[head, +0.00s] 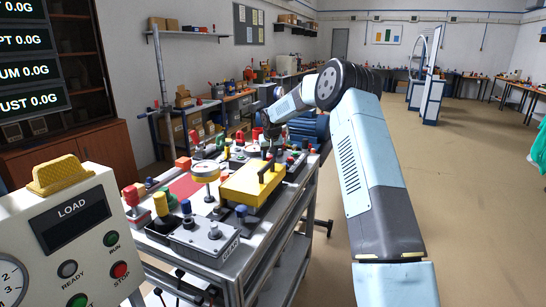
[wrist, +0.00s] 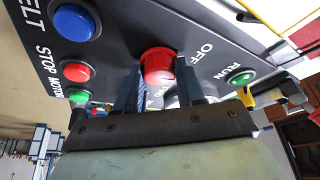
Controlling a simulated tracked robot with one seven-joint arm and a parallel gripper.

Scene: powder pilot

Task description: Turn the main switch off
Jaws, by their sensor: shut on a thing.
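In the wrist view a red knob (wrist: 157,62) stands on a dark grey panel (wrist: 130,30), with the word OFF printed to its right. It looks like the main switch. My gripper (wrist: 157,80) has one finger on each side of the knob and is shut on it. The lower part of the knob's label is hidden by the fingers. In the head view my gripper (head: 269,131) is small and far off, over the back of the cart, and the knob cannot be made out there.
In the wrist view a blue button (wrist: 75,22) and a red button (wrist: 77,71) lie left of the knob, a green RUN button (wrist: 240,77) right. In the head view a yellow box (head: 252,184) stands on the crowded cart. The floor (head: 460,190) at right is clear.

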